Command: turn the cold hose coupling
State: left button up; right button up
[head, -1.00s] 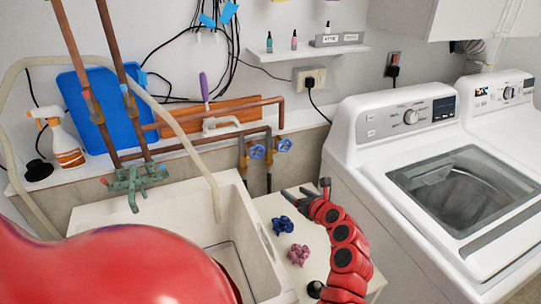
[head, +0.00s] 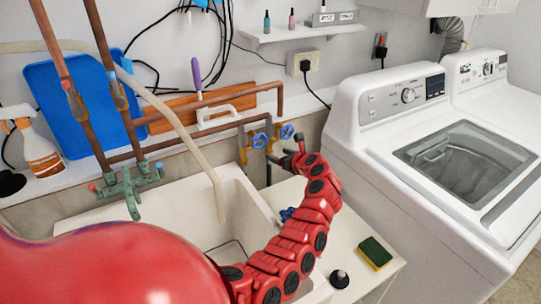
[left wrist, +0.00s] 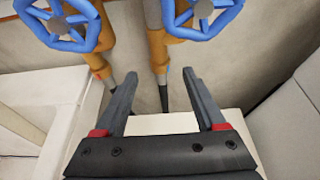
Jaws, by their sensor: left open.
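Two valves with blue handwheels stand side by side on the wall, the left valve (head: 258,140) and the right valve (head: 286,131). In the left wrist view the left wheel (left wrist: 66,40) and right wheel (left wrist: 203,20) show large. Below each is a brass coupling leading to a dark hose, the left coupling (left wrist: 97,64) and right coupling (left wrist: 159,62). My right gripper is not in view.
The white sink (head: 240,196) with a green faucet (head: 128,190) is at left. A white cabinet top (head: 345,240) holds a yellow-green sponge (head: 375,252), a black knob-like item (head: 339,279) and a partly hidden blue object (head: 287,213). A washer (head: 375,135) stands at right.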

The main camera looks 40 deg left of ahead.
aim_at(271, 152)
pick_arm(q)
jog(key=b+x, duration=0.2)
jog(key=x, duration=0.3)
jog(key=shift+f, duration=0.15)
jog(key=shift+w+a+f+b, duration=0.1)
jog(key=shift+w+a+b, duration=0.15)
jog(key=shift+a+b, duration=0.4)
